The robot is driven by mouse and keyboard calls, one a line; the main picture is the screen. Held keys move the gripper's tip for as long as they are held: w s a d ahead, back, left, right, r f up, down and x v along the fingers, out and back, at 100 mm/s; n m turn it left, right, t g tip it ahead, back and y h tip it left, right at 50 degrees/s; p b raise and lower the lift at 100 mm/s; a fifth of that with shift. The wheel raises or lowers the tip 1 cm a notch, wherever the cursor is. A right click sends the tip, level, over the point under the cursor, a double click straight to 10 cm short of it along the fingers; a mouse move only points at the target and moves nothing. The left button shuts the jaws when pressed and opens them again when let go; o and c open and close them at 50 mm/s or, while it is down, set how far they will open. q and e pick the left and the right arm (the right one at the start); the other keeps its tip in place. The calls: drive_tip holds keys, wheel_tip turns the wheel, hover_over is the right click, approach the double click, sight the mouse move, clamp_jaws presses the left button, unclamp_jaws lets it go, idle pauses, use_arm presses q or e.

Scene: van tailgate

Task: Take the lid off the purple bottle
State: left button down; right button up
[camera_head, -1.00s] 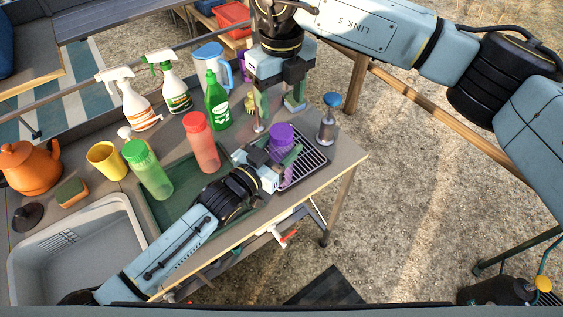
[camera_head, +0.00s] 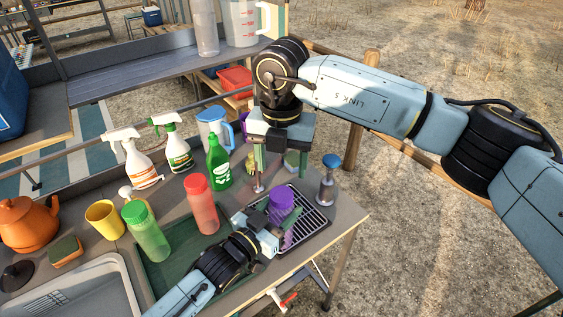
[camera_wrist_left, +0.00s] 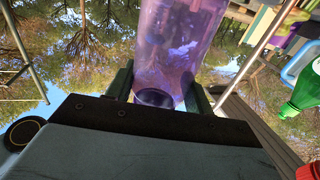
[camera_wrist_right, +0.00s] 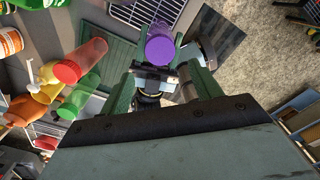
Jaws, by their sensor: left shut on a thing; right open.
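My left gripper (camera_head: 276,231) is shut on the bottle's body. The see-through purple body (camera_wrist_left: 180,45) fills the middle of the left wrist view between the fingers. My right gripper (camera_head: 280,160) is open and empty, pointing down above and behind the bottle. In the right wrist view the round lid (camera_wrist_right: 160,50) shows beyond the spread fingers (camera_wrist_right: 160,85), apart from them.
A red bottle (camera_head: 202,205), a green bottle (camera_head: 147,231) and a green soap bottle (camera_head: 218,162) stand to the left. Spray bottles, a yellow cup (camera_head: 105,219) and an orange kettle (camera_head: 28,224) are further left.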

sight(281, 194)
drive_tip(key=m, duration=0.3)
drive_tip(key=shift+m, duration=0.3)
drive_tip(key=m, duration=0.4)
drive_tip(key=shift+f, duration=0.55)
wheel_tip(281, 194, down, 7)
